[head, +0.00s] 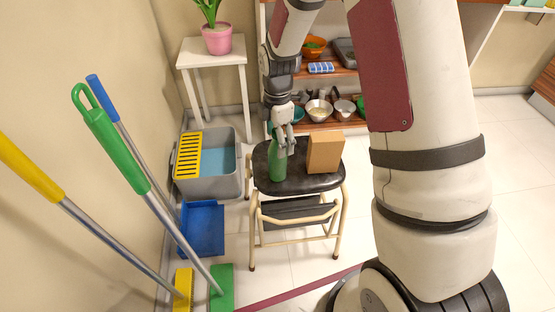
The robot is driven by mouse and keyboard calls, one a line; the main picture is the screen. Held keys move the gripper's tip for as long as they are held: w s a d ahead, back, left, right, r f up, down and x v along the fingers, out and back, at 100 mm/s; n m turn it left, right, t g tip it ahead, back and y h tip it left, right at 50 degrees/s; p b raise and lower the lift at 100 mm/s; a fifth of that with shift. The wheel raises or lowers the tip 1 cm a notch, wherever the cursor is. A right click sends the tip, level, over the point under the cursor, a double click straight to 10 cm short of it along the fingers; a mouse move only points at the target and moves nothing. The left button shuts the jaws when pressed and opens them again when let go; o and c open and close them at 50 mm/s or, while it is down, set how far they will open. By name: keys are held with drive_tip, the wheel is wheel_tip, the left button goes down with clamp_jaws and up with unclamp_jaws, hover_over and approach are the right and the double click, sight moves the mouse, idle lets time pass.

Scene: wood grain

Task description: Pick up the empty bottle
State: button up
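A green bottle (277,160) stands upright on the dark seat of a step stool (299,184). My gripper (283,146) is directly above and around the bottle's upper part, pointing down, with its fingers beside the bottle. The bottle's top is partly hidden by the gripper. The fingers are too small in this view to tell whether they press on the bottle. I cannot see whether the bottle is empty.
A brown box (325,152) stands just right of the bottle. A grey mop bucket (223,162) with a yellow wringer is left of the stool. A plant stand (212,52) and shelves with bowls (319,109) are behind. Brooms (124,150) lean in the left foreground.

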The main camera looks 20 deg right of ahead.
drive_tip(key=f, duration=0.2)
drive_tip(key=f+b, duration=0.1)
drive_tip(key=f, duration=0.1)
drive_tip(key=shift+w, duration=0.2)
drive_tip(key=shift+r, duration=0.1)
drive_tip(key=shift+c, duration=0.2)
clamp_jaws()
drive_tip(key=shift+r, duration=0.15)
